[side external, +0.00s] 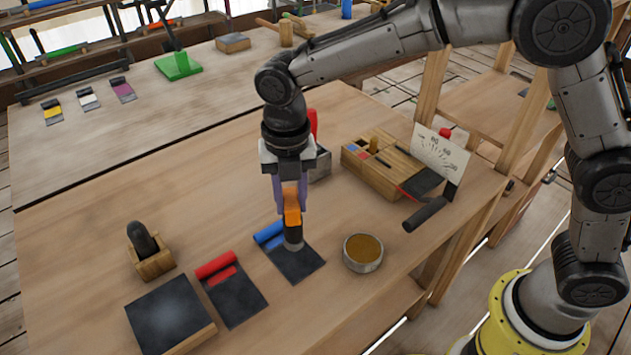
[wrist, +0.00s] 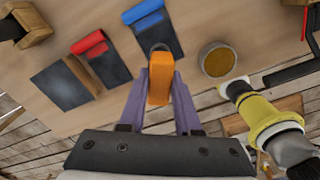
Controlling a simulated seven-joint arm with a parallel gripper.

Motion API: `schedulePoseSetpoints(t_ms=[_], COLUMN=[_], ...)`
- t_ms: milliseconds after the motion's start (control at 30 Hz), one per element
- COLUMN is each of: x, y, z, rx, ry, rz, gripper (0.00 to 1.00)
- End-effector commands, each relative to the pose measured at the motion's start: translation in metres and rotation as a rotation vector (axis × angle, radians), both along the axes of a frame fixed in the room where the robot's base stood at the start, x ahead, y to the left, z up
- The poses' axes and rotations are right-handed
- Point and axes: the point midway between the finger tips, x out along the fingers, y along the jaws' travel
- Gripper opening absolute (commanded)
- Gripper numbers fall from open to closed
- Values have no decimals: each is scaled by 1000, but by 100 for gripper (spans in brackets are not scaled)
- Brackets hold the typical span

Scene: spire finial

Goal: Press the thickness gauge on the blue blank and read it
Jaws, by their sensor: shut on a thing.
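The blue blank (side external: 290,258) is a dark flat plate with a blue roll at its far left end, lying on the bench; it also shows in the wrist view (wrist: 158,38). My gripper (side external: 290,208) points down over it, with its purple fingers shut on the orange thickness gauge (side external: 292,215). The orange body also shows between the fingers in the wrist view (wrist: 160,82). The gauge's grey round foot (side external: 293,240) appears to meet the plate near the blue roll; I cannot tell whether it presses. A white scale card (side external: 440,153) stands at the right; its reading is too small to tell.
The red blank (side external: 236,298) and a dark slab (side external: 170,312) lie to the left. A round tin (side external: 363,253) stands close on the right. A wooden block (side external: 385,167) sits behind, and a black-handled tool in a wooden holder (side external: 150,264) stands at far left.

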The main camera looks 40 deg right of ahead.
Motion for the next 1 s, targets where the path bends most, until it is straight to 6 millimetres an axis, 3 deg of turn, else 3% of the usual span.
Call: schedulePoseSetpoints(t_ms=[600,1000], x=[-1,-1], y=[0,0], z=[-38,-46], rx=[1,1], ry=[0,-2], rz=[-4,-4], gripper=[0,0])
